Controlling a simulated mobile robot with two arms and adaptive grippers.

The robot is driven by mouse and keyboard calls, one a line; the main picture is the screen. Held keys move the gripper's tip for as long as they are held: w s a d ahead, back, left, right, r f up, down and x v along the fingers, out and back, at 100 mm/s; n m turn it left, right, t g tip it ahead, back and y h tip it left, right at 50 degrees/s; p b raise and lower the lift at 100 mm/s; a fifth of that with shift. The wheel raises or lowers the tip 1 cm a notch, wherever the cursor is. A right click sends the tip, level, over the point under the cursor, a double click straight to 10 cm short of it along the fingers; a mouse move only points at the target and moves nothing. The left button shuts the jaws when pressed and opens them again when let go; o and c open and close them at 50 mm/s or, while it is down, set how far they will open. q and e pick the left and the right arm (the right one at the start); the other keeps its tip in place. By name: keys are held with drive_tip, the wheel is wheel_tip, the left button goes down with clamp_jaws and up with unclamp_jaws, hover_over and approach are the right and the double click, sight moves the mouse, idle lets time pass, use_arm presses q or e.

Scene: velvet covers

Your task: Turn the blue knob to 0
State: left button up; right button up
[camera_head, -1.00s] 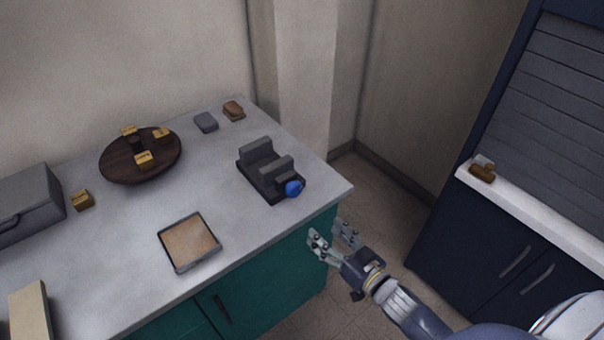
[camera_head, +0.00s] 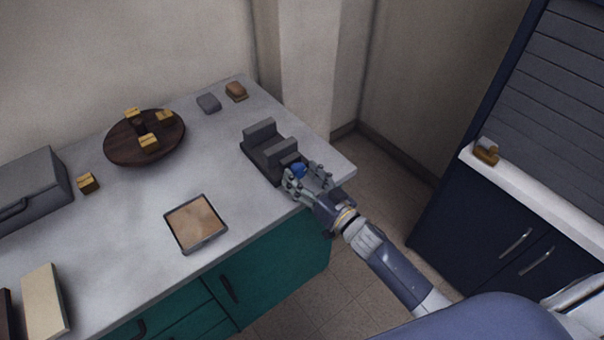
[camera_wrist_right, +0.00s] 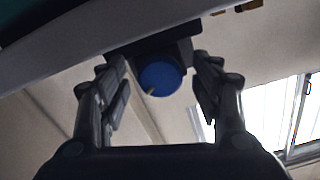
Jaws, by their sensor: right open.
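The blue knob (camera_head: 298,170) is on the front of a dark grey block-shaped device (camera_head: 262,158) near the counter's right corner. In the right wrist view the round blue knob (camera_wrist_right: 160,78) shows a small pale mark at its lower left edge. My right gripper (camera_head: 305,178) is open at the knob. In the right wrist view its two fingers (camera_wrist_right: 160,92) stand on either side of the knob, with gaps on both sides. No scale or numerals can be read. My left gripper is not in view.
The grey counter (camera_head: 130,225) also holds a square tray (camera_head: 196,223), a dark round board (camera_head: 120,152) with yellow-brown blocks, and a grey case (camera_head: 30,185). A dark blue cabinet (camera_head: 470,225) stands at the right, across a floor gap.

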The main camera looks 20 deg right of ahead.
drive_tip(key=shift+w+a, duration=0.15)
drive_tip(key=shift+w, duration=0.2)
drive_tip(key=c, duration=1.1)
drive_tip(key=shift+n, duration=0.3)
drive_tip(key=n, duration=1.1)
drive_tip(key=shift+n+b, duration=0.3)
drive_tip(key=shift+b, duration=0.05)
drive_tip(key=shift+r, duration=0.1)
drive_tip(key=o, duration=1.1)
